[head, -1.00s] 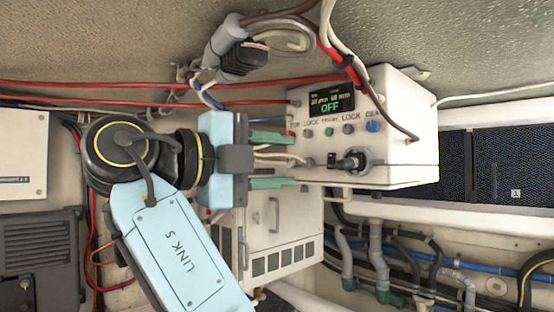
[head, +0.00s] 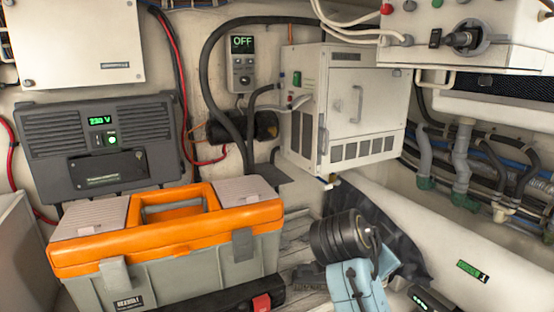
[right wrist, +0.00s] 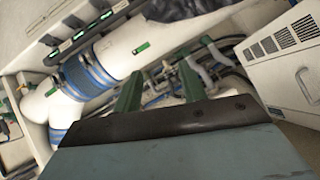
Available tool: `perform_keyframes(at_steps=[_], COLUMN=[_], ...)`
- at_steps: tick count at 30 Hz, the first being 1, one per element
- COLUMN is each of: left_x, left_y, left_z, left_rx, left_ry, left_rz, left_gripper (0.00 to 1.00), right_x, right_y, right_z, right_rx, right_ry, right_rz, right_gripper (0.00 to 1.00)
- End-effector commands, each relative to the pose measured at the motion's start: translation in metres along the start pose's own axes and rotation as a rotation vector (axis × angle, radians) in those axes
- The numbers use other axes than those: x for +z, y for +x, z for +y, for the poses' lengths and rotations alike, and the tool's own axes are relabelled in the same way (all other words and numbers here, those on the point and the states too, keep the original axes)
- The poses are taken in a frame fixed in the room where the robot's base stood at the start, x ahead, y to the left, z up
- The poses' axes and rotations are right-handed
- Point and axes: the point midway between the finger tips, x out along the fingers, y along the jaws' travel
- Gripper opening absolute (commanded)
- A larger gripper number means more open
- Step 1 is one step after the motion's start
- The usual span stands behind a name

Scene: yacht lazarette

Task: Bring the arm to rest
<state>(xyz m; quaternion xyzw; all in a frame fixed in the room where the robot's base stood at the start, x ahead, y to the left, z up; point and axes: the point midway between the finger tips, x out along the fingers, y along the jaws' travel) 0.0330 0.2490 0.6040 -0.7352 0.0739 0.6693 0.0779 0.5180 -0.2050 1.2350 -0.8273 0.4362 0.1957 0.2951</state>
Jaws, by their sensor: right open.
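My right gripper (right wrist: 160,84) shows in the right wrist view. Its two green fingers are apart with nothing between them, and its dark palm plate and light blue housing fill the lower part of that view. The fingers point towards hoses and pipes, with no visible contact. In the head view, part of my arm, a black joint with light blue links, is low at the bottom right of centre; the gripper itself cannot be made out there. My left gripper is in neither view.
An orange and grey toolbox (head: 190,252) stands left of my arm. A white louvred cabinet (head: 345,105) is behind it, also in the right wrist view (right wrist: 285,65). A white control box (head: 480,30) is at upper right. A thick white pipe (head: 420,235) runs along the right.

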Motion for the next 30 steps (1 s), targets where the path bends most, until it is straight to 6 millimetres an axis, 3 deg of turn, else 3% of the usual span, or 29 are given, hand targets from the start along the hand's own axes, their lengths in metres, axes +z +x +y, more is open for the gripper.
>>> perform_keyframes(at_steps=[1, 3, 7, 11, 15, 21, 30], left_x=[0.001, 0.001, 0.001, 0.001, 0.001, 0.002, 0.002], left_y=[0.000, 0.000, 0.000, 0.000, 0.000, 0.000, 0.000], left_z=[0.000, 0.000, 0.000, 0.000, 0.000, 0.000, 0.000], left_rx=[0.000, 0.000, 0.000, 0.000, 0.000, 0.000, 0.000], left_ry=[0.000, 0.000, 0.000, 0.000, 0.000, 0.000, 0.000], left_rz=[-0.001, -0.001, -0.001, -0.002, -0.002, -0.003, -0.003], left_gripper=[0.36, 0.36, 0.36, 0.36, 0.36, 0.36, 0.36], right_x=[0.022, 0.048, 0.091, 0.127, 0.154, 0.172, 0.185], right_y=[0.016, 0.031, 0.047, 0.049, 0.037, 0.014, -0.022], right_z=[0.025, 0.056, 0.116, 0.178, 0.235, 0.286, 0.338], right_rx=[0.007, -0.003, -0.041, -0.107, -0.200, -0.316, -0.469], right_ry=[-0.089, -0.216, -0.441, -0.655, -0.853, -1.038, -1.225], right_rz=[-0.055, -0.134, -0.270, -0.395, -0.506, -0.604, -0.700], right_gripper=[0.41, 0.41, 0.41, 0.41, 0.41, 0.41, 0.41])
